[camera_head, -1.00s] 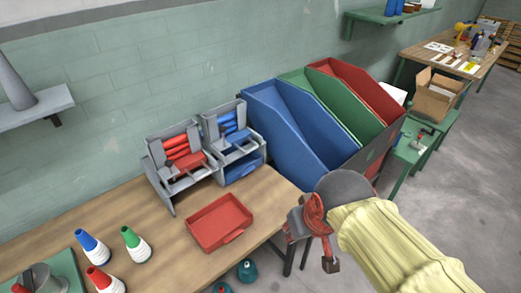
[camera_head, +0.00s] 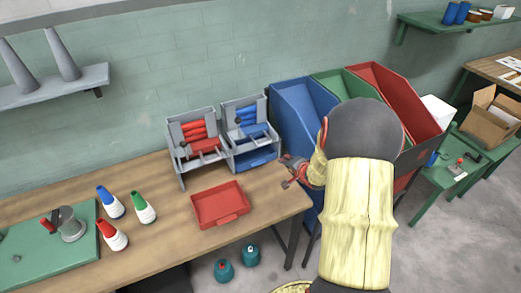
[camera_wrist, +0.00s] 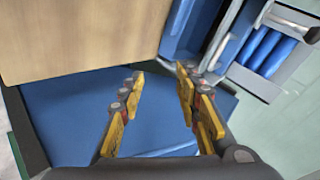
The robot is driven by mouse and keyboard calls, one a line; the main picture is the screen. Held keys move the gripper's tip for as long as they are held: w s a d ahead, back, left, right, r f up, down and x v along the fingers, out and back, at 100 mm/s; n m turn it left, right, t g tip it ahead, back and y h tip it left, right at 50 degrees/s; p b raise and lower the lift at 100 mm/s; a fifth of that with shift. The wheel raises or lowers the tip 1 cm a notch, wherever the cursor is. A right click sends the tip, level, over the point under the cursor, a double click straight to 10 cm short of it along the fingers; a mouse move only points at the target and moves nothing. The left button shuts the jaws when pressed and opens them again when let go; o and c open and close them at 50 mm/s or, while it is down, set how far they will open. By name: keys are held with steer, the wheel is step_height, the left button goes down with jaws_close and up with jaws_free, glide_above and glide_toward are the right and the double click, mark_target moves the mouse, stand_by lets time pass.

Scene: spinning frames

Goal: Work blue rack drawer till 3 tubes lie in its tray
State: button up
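The blue rack (camera_head: 231,107) is a grey frame at the table's back right corner, with several blue tubes (camera_head: 247,115) stacked in its upper part. A blue drawer piece (camera_head: 252,131) sits below them, and a blue tray (camera_head: 256,159) is in the bottom. I cannot make out any tubes in that tray. My gripper (camera_head: 291,172) is just right of the rack, near the table edge. In the wrist view my gripper (camera_wrist: 160,73) is open and empty, its yellow-padded fingers apart. The rack's blue tubes (camera_wrist: 268,50) show at upper right there.
A similar rack (camera_head: 176,127) with red tubes stands to the left. A red tray (camera_head: 219,204) and several thread cones (camera_head: 144,207) are on the table (camera_head: 165,250). Blue (camera_head: 297,108), green and red bins stand right of the racks; the blue bin lies below my gripper.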

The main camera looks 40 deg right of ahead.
mark_target(265, 144)
steer(key=w+a+r+m+t+y, duration=0.1)
steer(key=w+a+r+m+t, duration=0.15)
steer(key=w+r, duration=0.3)
steer(key=shift+m+t, duration=0.25)
steer(key=shift+m, duration=0.2)
steer(key=b+x, duration=0.6)
steer(key=x, duration=0.3)
steer(key=shift+w+d+f, duration=0.15)
steer(key=shift+w+d, duration=0.1)
steer(key=shift+x, duration=0.75)
steer(key=shift+c, duration=0.7)
